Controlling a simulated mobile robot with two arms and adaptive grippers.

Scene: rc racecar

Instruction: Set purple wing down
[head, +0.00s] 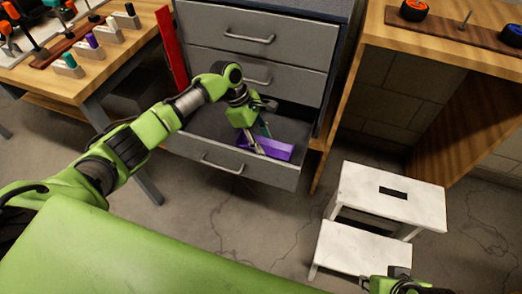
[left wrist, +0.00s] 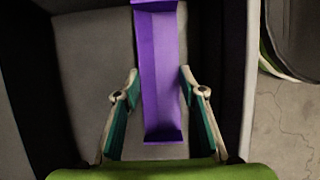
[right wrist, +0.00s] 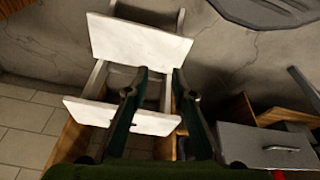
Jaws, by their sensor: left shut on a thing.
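The purple wing (head: 268,148) is a long flat piece with upturned ends, inside the open bottom drawer (head: 222,164) of the grey cabinet. My left gripper (head: 256,143) reaches down into that drawer. In the left wrist view the purple wing (left wrist: 160,75) lies between the two fingertips (left wrist: 159,76), which close on its long edges. The wing is low in the drawer, but I cannot tell whether it touches the drawer floor. My right gripper (right wrist: 159,74) is open and empty, away from the cabinet; only a bit of it shows at the lower right of the head view.
A white step stool (head: 385,195) stands right of the drawer. A wooden workbench (head: 110,60) with pegs and tools is at the left, with a red upright bar (head: 171,50) beside the cabinet. A wooden shelf (head: 440,42) is at the right. The two upper drawers are closed.

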